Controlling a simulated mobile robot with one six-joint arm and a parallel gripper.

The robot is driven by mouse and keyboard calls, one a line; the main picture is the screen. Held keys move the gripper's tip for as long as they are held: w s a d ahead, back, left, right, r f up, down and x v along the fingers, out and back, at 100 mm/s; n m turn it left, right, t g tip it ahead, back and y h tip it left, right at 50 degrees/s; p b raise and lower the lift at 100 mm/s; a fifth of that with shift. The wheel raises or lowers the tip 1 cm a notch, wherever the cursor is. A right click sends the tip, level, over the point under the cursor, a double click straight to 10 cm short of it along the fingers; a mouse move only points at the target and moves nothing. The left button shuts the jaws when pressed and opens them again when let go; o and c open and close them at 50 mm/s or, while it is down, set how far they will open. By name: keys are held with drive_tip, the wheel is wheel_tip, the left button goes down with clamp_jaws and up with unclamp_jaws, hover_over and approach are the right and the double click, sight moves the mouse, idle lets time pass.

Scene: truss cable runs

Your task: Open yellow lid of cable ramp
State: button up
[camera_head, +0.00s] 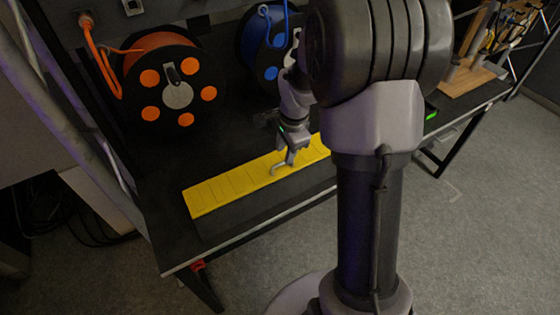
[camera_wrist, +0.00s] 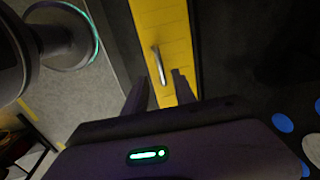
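The yellow lid (camera_head: 225,189) is a long ribbed strip lying flat along the black cable ramp (camera_head: 240,212) on the dark table. It runs up the middle of the wrist view (camera_wrist: 176,32). A thin grey handle (camera_wrist: 158,65) stands on the lid and also shows in the head view (camera_head: 274,171). My gripper (camera_head: 286,165) is low over the lid by the handle. In the wrist view my gripper (camera_wrist: 159,80) is open, its fingers on either side of the handle's near end. Contact cannot be told. My arm hides the lid's right end in the head view.
An orange cable reel (camera_head: 177,95) and a blue cable reel (camera_head: 268,45) stand behind the ramp. A wooden board (camera_head: 468,80) with cables is at the table's right end. Grey floor (camera_head: 490,190) lies open in front of the table.

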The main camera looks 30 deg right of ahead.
sight(283, 164)
drive_tip(key=f, duration=0.2)
drive_tip(key=w+f+b, duration=0.1)
drive_tip(key=f, duration=0.1)
drive_tip(key=shift+a+f, duration=0.1)
drive_tip(key=shift+f, duration=0.1)
drive_tip(key=shift+c, duration=0.2)
clamp_jaws()
idle(1.0)
